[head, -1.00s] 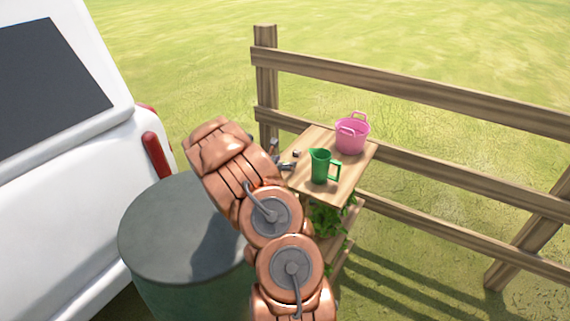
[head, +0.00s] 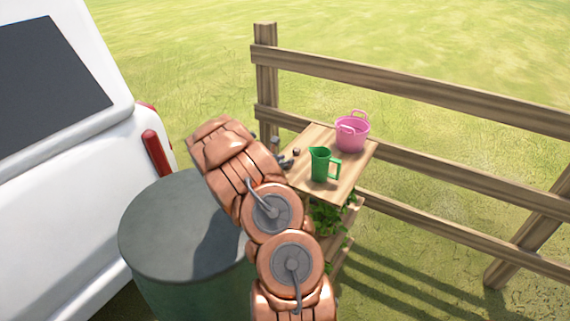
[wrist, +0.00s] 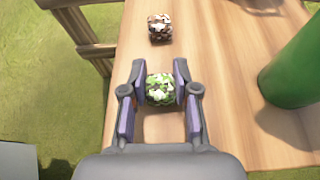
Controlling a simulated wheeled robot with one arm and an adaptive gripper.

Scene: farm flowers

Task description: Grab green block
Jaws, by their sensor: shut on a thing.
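A green and white patterned block (wrist: 159,89) shows in the wrist view over the wooden tabletop. My gripper (wrist: 159,74) has one finger on each side of it and is shut on it. In the head view my gripper (head: 287,159) is at the left edge of the small table, partly hidden by my copper arm. The green block cannot be made out there. Whether it still touches the tabletop is hard to tell.
A brown and white block (wrist: 160,27) lies beyond my fingertips. A green pitcher (head: 321,165) and a pink bucket (head: 352,137) stand on the wooden table (head: 345,183). A wooden fence (head: 430,85) runs behind; a grey-green drum (head: 180,230) and a white vehicle (head: 60,190) are left.

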